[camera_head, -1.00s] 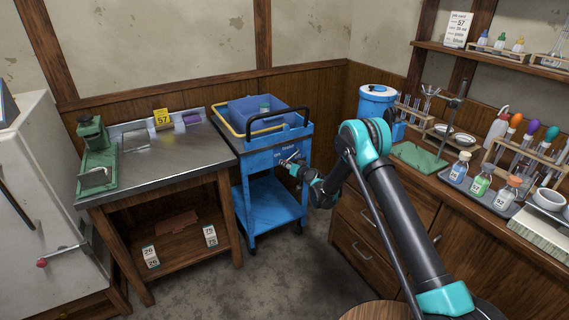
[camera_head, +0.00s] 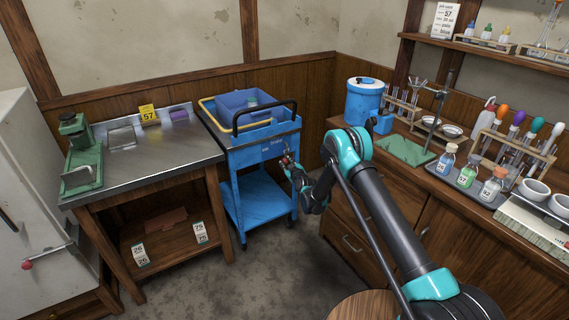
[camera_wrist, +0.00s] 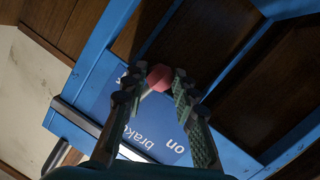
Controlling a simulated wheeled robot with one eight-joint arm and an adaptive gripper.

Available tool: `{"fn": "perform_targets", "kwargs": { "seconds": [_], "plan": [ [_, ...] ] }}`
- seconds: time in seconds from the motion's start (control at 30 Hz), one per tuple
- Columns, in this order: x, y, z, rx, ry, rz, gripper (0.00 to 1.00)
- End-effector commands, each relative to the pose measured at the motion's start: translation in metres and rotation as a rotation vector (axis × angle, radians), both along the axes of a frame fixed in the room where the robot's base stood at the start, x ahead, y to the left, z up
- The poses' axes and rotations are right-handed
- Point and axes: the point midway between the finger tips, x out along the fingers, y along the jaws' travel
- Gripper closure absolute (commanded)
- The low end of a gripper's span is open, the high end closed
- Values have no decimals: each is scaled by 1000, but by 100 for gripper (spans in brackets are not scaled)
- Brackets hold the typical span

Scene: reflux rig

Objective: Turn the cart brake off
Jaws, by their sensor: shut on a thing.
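The blue cart (camera_head: 262,205) stands between the metal-topped table and the wooden counter. Its upper side panel bears a blue label (camera_wrist: 150,125) in the wrist view; "brake" and "on" are readable, and more lettering is partly hidden behind a finger. A pinkish-red brake knob (camera_wrist: 158,77) sits between my fingertips in the wrist view. My gripper (camera_head: 288,160) is at the right part of the cart's upper panel, shut on this knob.
The cart carries a blue-violet bin (camera_head: 248,103) and has a black handle (camera_head: 264,108). The metal-topped table (camera_head: 150,160) is close on its left. Counter drawers (camera_head: 350,215) stand on the right. Grey floor (camera_head: 280,270) is open in front.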

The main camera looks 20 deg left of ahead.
Motion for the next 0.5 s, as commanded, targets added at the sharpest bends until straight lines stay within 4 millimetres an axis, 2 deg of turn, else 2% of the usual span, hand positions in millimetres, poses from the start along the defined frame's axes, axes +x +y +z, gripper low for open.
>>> {"fn": "perform_targets", "kwargs": {
  "seconds": [0.5],
  "plan": [
    [5,-4,-1,-103,-121,0,100]
  ]
}}
